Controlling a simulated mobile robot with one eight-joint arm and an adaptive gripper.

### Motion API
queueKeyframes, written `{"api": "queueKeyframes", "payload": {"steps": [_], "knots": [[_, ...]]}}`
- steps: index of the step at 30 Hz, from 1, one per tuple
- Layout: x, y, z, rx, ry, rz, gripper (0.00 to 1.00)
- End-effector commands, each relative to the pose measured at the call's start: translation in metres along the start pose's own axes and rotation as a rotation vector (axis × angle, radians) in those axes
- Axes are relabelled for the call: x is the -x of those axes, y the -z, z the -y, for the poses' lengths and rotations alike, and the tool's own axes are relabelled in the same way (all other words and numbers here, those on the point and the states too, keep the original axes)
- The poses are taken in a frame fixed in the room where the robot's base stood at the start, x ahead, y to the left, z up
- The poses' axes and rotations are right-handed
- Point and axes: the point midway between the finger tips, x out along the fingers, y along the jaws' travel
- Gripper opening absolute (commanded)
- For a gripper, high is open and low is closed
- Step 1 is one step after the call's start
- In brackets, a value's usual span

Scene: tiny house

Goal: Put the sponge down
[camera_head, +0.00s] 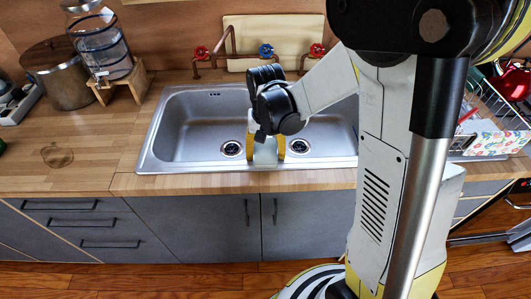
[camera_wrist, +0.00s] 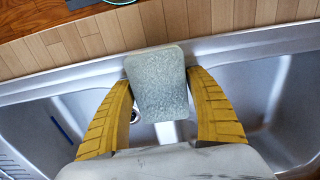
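The sponge is a pale grey-green block with a speckled face. It shows between the yellow fingers in the wrist view (camera_wrist: 158,84) and at the sink's front edge in the head view (camera_head: 265,153). My gripper (camera_head: 266,147) has one finger against each side of the sponge and appears shut on it.
The steel double sink (camera_head: 180,150) lies under my gripper. The wooden counter (camera_head: 95,150) is mostly clear to the left, apart from a small clear glass item (camera_head: 57,156). A pot (camera_head: 60,75) and a glass dispenser (camera_head: 100,45) stand at the back left. A dish rack (camera_head: 497,110) stands right.

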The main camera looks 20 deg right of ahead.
Motion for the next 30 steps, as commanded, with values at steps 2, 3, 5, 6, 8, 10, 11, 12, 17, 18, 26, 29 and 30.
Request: {"api": "queueKeyframes", "payload": {"steps": [2, 3, 5, 6, 8, 10, 11, 12, 17, 18, 26, 29, 30], "knots": [[0.001, 0.0, 0.0, 0.0, 0.0, 0.0, 0.78], [0.001, 0.0, 0.0, 0.0, 0.0, 0.0, 0.78], [0.001, 0.0, 0.0, 0.0, 0.0, 0.0, 0.78], [0.001, 0.0, 0.0, 0.0, 0.0, 0.0, 0.78], [0.001, 0.0, 0.0, 0.0, 0.0, 0.0, 0.78], [0.002, 0.0, 0.0, 0.0, 0.0, 0.0, 0.78], [0.003, 0.0, 0.0, 0.0, 0.0, 0.0, 0.78], [0.006, 0.0, 0.0, 0.0, 0.0, 0.0, 0.78], [0.035, -0.001, 0.0, 0.0, 0.0, 0.0, 0.78], [0.045, -0.001, 0.0, 0.0, 0.0, 0.0, 0.78], [0.101, -0.001, 0.0, 0.0, 0.0, 0.0, 0.78], [0.114, 0.0, 0.0, 0.0, 0.0, 0.0, 0.78], [0.118, 0.0, 0.0, 0.0, 0.0, 0.0, 0.78]]}}
